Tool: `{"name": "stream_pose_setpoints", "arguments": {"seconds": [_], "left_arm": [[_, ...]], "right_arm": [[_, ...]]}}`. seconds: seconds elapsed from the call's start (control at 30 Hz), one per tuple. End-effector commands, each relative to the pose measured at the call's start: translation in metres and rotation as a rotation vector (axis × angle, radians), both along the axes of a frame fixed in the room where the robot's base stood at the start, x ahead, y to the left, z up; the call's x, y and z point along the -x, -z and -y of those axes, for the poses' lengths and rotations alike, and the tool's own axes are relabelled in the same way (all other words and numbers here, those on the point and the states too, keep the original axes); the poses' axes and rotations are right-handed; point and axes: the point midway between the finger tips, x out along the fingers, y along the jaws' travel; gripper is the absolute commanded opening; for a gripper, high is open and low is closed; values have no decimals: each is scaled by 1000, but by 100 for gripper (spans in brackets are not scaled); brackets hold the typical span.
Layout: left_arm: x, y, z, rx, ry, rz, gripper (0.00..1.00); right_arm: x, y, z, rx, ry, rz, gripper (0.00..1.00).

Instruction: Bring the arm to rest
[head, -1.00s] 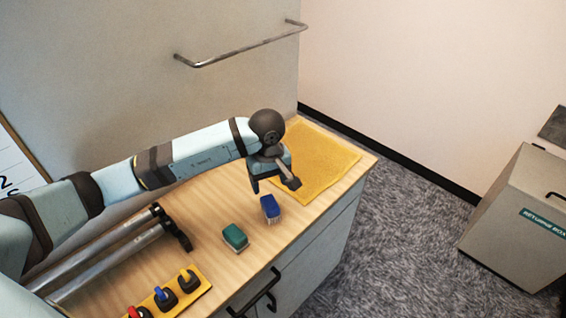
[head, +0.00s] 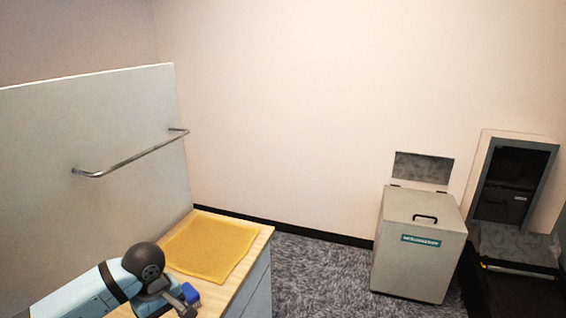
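My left arm comes in from the lower left. Its gripper (head: 167,307) is over the wooden counter top (head: 262,237) at the bottom edge of the head view, partly cut off by the frame. Its fingers look apart, and no object shows between them. A blue block-like item (head: 192,294) shows just beyond the gripper, partly hidden by it; whether they touch I cannot tell. My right gripper is not in view.
A yellow mat (head: 212,246) lies bare on the counter beyond the gripper. A metal rail (head: 135,158) is on the grey panel (head: 85,120). A grey box with a handle (head: 420,262) stands on the carpet (head: 318,272), near a dark-fronted cabinet (head: 548,160).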

Motion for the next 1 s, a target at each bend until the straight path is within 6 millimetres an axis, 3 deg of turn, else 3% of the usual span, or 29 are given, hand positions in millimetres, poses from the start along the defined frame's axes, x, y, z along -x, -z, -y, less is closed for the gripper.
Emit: {"name": "stream_pose_setpoints", "arguments": {"seconds": [0.03,0.23,0.33,0.43,0.53,0.6,0.73,0.77,0.87,1.0], "left_arm": [[14,10,24,107,-22,-39,67],[60,20,107,541,-213,-220,67],[86,9,151,814,-397,-391,67],[105,-15,187,1109,-664,-639,67],[109,-42,200,1383,-1010,-956,67],[104,-51,193,1537,-1277,-1205,67],[95,-36,157,1717,-1819,-1724,67],[95,-26,146,-1672,1878,1783,67],[110,21,110,-1173,1630,1564,67],[157,88,75,-672,1303,1275,67]], "right_arm": [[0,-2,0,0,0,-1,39],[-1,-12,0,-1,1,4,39],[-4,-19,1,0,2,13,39],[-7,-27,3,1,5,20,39],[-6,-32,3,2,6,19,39],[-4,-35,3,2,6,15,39],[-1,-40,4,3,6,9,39],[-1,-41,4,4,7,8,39],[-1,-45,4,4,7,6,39],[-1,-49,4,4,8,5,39]]}}
